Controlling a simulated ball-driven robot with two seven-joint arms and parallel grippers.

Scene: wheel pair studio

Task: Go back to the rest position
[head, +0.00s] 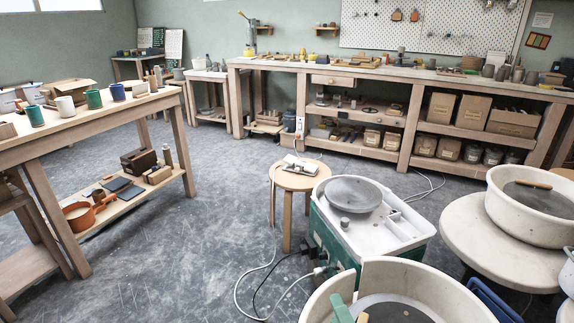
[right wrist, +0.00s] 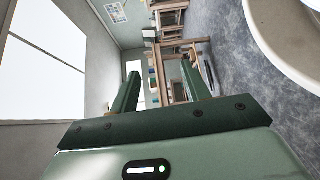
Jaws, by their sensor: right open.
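My right gripper (right wrist: 160,70) shows large in the right wrist view. Its two green fingers stand apart with nothing between them, so it is open and empty. The wrist camera is tilted, and beyond the fingers it shows benches, the grey floor and bright windows. In the head view only a green tip of the right gripper (head: 341,309) shows at the bottom edge, in front of a white wheel basin (head: 385,280). The rest of it is cut off. My left gripper is in neither view.
A potter's wheel (head: 352,194) with a green body stands ahead, beside a wooden stool (head: 294,180) and cables on the floor. A white basin (head: 540,215) stands right. A workbench (head: 150,104) with cups is left; a long bench (head: 380,72) lines the back. Floor centre-left is clear.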

